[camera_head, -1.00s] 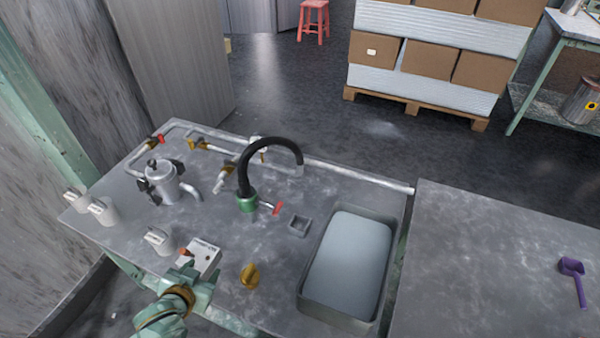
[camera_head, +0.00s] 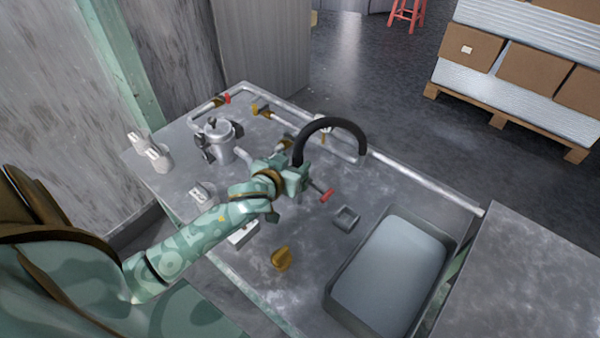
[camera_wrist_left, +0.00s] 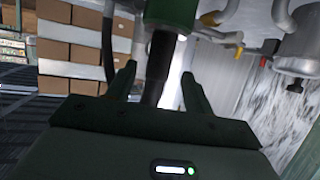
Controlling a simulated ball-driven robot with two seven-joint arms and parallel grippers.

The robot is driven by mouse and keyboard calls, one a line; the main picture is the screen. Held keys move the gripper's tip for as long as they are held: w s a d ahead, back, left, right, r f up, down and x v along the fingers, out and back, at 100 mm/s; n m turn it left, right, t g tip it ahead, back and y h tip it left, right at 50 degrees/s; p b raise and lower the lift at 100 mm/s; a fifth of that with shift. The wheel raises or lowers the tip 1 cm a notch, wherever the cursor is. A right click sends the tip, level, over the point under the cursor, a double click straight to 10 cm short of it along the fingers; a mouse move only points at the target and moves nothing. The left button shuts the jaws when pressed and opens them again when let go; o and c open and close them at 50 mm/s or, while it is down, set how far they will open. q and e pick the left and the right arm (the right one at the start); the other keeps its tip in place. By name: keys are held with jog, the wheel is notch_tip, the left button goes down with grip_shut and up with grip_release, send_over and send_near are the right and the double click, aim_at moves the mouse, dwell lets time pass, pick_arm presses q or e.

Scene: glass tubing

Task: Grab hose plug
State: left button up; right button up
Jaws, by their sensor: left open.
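The black hose (camera_head: 338,122) arches over the grey worktop in the head view. In the left wrist view the black hose (camera_wrist_left: 158,60) joins a dark green plug (camera_wrist_left: 170,14) at the top edge of the picture. My left gripper (camera_head: 296,178) reaches in over the worktop at the near end of the hose and hides the plug in the head view. In the left wrist view my left gripper (camera_wrist_left: 159,74) is open, with one finger on each side of the hose just beyond the green plug. My right gripper is not in view.
A red-handled valve (camera_head: 326,195) is close on the right.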

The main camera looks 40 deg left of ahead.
pick_arm(q)
jog(key=b+x, duration=0.1)
jog(key=x, duration=0.1)
jog(key=b+x, duration=0.2)
jog(key=x, duration=0.1)
jog(key=shift+s+d+f, duration=0.15)
jog(key=shift+d+f, duration=0.05)
jog(key=shift+f, duration=0.2)
jog(key=shift+w, duration=0.25)
jog(key=shift+r, duration=0.15)
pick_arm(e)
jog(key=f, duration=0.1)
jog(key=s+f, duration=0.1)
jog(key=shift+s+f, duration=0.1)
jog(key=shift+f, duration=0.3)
pick_arm(q)
grip_shut()
